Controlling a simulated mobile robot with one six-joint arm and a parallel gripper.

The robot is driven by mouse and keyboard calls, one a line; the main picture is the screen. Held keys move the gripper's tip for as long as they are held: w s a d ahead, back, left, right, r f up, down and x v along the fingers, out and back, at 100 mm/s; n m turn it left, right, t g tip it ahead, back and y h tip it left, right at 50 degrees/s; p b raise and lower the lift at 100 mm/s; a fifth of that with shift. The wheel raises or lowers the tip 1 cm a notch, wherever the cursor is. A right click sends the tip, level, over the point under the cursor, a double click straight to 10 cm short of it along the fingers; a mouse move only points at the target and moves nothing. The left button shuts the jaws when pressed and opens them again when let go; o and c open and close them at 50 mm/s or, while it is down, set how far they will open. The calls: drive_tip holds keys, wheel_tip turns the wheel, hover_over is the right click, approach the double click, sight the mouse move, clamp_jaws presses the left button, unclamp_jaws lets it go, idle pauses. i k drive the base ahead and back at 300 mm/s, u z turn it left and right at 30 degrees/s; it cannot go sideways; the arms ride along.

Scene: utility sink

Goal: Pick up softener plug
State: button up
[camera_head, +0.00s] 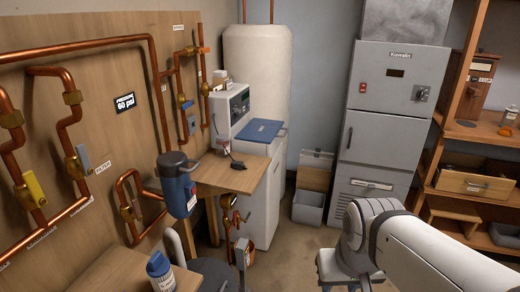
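A small black plug (238,165) lies on the wooden shelf beside the water softener, with a thin dark cord running up from it to the left towards the grey control box. It looks unplugged, but it is small in the picture. The softener (262,190) is a white cabinet with a blue lid (259,131). My gripper (346,284) is at the bottom edge, low and to the right of the softener, well apart from the plug. Its fingertips are cut off by the frame, so its opening is unclear.
The grey control box (231,110) stands behind the shelf (230,176). A blue filter housing (176,184) and copper pipes are to the left. A grey Kuwalin cabinet (390,120) and a grey bin (309,206) stand behind. Some floor is clear between softener and my arm.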

sight(236, 165)
drive_tip(key=z, duration=0.4)
drive_tip(key=i, duration=2.1)
drive_tip(key=u, duration=0.45)
drive_tip(key=k, duration=0.75)
drive_tip(key=u, duration=0.15)
drive_tip(key=i, duration=0.75)
drive_tip(key=z, duration=0.05)
